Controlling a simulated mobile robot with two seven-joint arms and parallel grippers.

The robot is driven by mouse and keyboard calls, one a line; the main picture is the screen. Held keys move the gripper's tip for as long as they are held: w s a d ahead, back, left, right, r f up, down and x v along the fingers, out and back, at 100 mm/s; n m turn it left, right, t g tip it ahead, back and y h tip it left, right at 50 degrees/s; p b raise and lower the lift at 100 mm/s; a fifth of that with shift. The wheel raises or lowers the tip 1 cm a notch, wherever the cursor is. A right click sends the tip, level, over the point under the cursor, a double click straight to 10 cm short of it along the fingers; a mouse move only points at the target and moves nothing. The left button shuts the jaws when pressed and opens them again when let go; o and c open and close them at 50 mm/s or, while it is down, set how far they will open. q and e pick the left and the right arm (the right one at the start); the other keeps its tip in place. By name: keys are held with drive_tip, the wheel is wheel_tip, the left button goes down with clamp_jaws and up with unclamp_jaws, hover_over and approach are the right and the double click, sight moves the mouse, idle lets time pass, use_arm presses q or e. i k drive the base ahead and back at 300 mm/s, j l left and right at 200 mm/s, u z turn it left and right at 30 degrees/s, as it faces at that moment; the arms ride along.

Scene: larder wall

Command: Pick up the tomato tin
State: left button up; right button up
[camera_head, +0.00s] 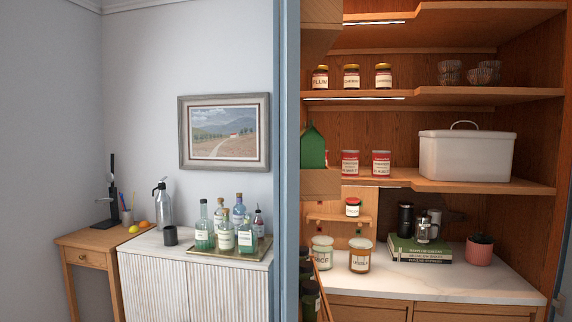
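Two red-and-white tins stand upright side by side on the larder's middle shelf, a left tin (350,163) and a right tin (381,163). A sliver of another red-and-white thing (327,158) shows left of them, mostly hidden behind the wooden edge and green object. The tin labels are too small to read, so I cannot tell which is the tomato tin. Neither of my grippers is in view.
A white lidded bin (467,156) stands right of the tins. A green house-shaped object (313,147) is to their left. Jars (351,77) line the shelf above. The marble counter (470,285) below holds jars, books (420,250) and a pink pot (479,251).

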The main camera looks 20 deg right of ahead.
sight(349, 158)
drive_tip(key=i+l+u, duration=0.15)
drive_tip(key=l+u, duration=0.25)
drive_tip(key=i+l+u, duration=0.1)
drive_tip(key=l+u, duration=0.7)
drive_tip(key=l, duration=0.45)
drive_tip(key=l+u, duration=0.1)
drive_tip(key=l, duration=0.85)
drive_tip(key=k+l+u, duration=0.15)
drive_tip(key=l, duration=0.75)
drive_tip(key=i, duration=0.05)
